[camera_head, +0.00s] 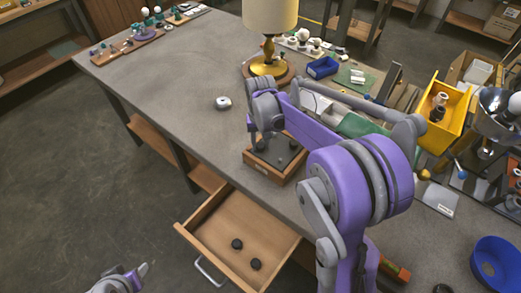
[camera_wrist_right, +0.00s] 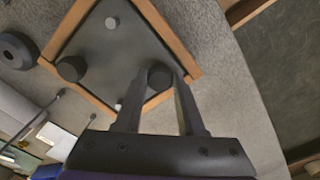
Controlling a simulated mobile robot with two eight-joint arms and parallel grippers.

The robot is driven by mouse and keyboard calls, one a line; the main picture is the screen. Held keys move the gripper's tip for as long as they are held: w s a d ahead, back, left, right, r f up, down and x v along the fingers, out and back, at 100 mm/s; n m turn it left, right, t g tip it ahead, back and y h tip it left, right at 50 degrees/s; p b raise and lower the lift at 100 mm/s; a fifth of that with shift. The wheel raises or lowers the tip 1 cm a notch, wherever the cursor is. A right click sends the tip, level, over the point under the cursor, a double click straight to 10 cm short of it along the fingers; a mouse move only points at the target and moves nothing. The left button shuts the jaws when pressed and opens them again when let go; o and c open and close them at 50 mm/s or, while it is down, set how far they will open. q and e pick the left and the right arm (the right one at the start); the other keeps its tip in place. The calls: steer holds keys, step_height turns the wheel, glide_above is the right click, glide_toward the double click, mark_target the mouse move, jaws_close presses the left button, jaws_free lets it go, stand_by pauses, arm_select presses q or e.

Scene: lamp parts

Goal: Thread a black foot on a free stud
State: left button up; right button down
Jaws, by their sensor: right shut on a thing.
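The lamp base (camera_head: 261,166) lies on the table as a wood-rimmed square with a dark underside; its wooden rim (camera_wrist_right: 158,22) frames the right wrist view. My right gripper (camera_wrist_right: 159,78) is shut on a black foot (camera_wrist_right: 160,76) near one corner of the underside. I cannot tell whether that foot touches a stud. Another black foot (camera_wrist_right: 70,68) sits at another corner. Pale studs show bare at the upper corner (camera_wrist_right: 112,23) and the lower corner (camera_wrist_right: 118,105). Two black feet (camera_head: 237,244) (camera_head: 256,264) lie in the open drawer. My left gripper (camera_head: 139,272) is low at the left, its jaws unclear.
A lamp (camera_head: 269,62) with a cream shade stands behind the lamp base. A small white round thing (camera_head: 223,103) lies left of it. A yellow bin (camera_head: 443,112) and blue bowl (camera_head: 497,262) are at the right.

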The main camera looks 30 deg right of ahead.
steer(key=shift+s+f, duration=0.15)
steer(key=shift+f, duration=0.05)
steer(key=m, duration=0.3)
steer(key=shift+f, duration=0.1)
steer(key=m, duration=0.4)
steer(key=shift+a+b, duration=0.1)
steer(key=shift+b, duration=0.2)
steer(key=shift+m, duration=0.9)
steer(key=m, duration=0.3)
steer(key=shift+f, duration=0.1)
steer(key=shift+m, duration=1)
